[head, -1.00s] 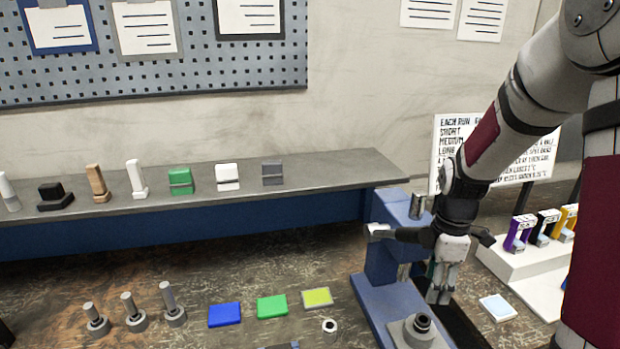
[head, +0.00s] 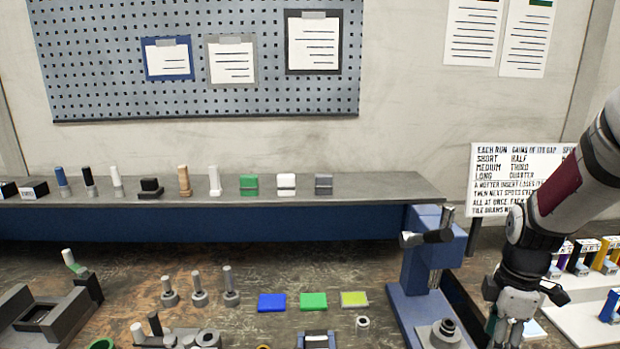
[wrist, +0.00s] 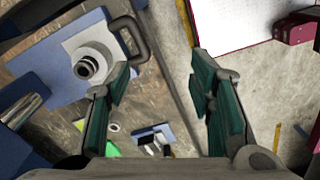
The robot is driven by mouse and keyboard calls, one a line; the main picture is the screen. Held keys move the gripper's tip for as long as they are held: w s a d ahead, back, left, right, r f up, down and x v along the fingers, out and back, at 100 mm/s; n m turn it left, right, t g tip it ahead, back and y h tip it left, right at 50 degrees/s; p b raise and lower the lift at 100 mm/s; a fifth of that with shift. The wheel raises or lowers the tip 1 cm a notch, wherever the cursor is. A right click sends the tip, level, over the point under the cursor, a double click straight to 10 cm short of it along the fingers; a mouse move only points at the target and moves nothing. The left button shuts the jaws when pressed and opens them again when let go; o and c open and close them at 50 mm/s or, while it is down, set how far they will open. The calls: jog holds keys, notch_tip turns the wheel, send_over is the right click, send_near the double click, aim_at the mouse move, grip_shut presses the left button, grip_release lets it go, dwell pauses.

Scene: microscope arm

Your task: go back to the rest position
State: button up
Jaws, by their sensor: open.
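My gripper (head: 508,331) is at the lower right in the head view, to the right of the blue microscope stand (head: 420,262). In the wrist view my gripper (wrist: 160,108) shows its two green-padded fingers spread apart with nothing between them. The stand's base with a grey round fitting (wrist: 88,66) lies to the left of the fingers there, and the same fitting (head: 445,332) shows in the head view. My gripper is apart from the stand as far as these views show.
A grey shelf (head: 390,187) with several small blocks runs along the back. Blue (head: 271,302), green (head: 313,301) and yellow (head: 354,299) pads lie on the bench. A white rack (head: 580,325) with coloured clamps is at the right. A lettered sign (head: 500,190) stands behind my arm.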

jog(key=s+a+r+m+t, duration=0.1)
jog(key=s+a+r+m, duration=0.1)
jog(key=a+r+m, duration=0.3)
jog(key=s+a+r+m+t, duration=0.1)
jog(key=s+a+r, duration=0.2)
jog(key=r, duration=0.5)
jog(key=s+a+r+m+t, duration=0.3)
jog(key=s+a+r+m, duration=0.4)
jog(key=s, duration=0.4)
jog(key=shift+a+m+t, duration=0.3)
jog(key=shift+a+m, duration=0.1)
jog(key=shift+a, duration=0.2)
jog(key=shift+c, duration=0.4)
